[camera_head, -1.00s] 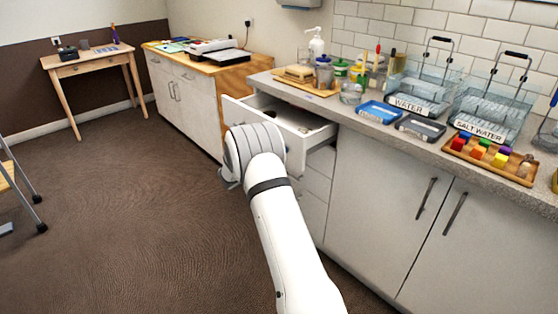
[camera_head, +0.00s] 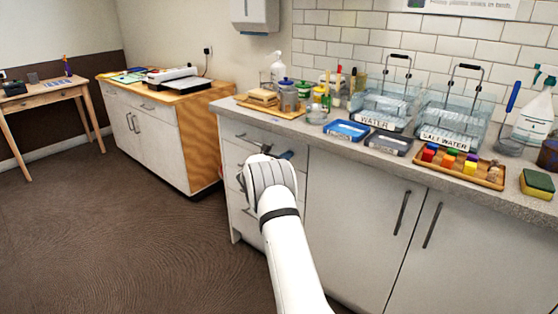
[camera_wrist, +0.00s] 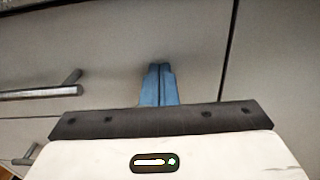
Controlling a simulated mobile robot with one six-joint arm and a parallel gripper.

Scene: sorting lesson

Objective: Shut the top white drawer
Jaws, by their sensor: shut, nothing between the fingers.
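The top white drawer (camera_head: 236,128) is in the counter cabinet, under the worktop. Its front looks flush with the cabinet in the head view, and no open inside shows. My gripper (camera_head: 287,155) is at the right part of the drawer front, partly hidden behind my white arm. In the wrist view, my gripper's blue fingers (camera_wrist: 159,70) are together and empty, pointing at the pale drawer front (camera_wrist: 110,50). They are at or very near it; contact cannot be told. A grey bar handle (camera_wrist: 45,91) is to the left of the fingers.
The worktop above holds a wooden board (camera_head: 268,108), a blue tray (camera_head: 347,130), wire-handled baskets and a tray of coloured blocks (camera_head: 460,166). A double-door cupboard (camera_head: 365,205) stands to the right. The brown floor (camera_head: 130,230) to the left is clear.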

